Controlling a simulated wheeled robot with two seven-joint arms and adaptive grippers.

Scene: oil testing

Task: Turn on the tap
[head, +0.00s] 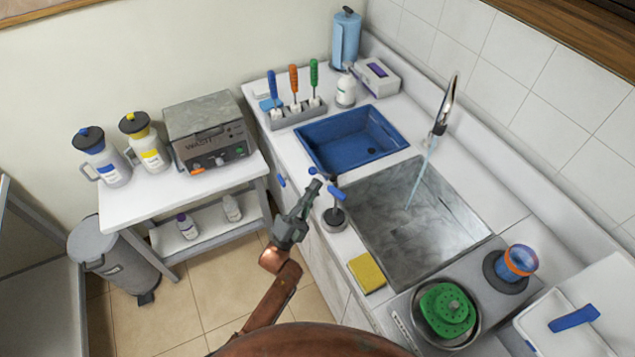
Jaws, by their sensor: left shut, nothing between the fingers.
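The chrome tap (442,108) stands at the back edge of the metal sink (410,245), its spout over the basin. A thin pale-blue stream (420,172) runs from the spout down into the sink. A blue-handled piece (338,194) on a round dark base (335,217) stands on the counter at the sink's near left corner; I cannot tell for sure that it is the tap's control. My left gripper (316,186) is shut and empty, right beside the blue handle and partly overlapping it; I cannot tell whether they touch. My right gripper is not in view.
A blue basin (393,118) is set in the counter behind the sink. A yellow sponge (367,273), a bowl with a green piece (449,309) and a blue-orange cup (517,263) sit near the sink. A white side table (145,202) with jugs and a grey machine stands left.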

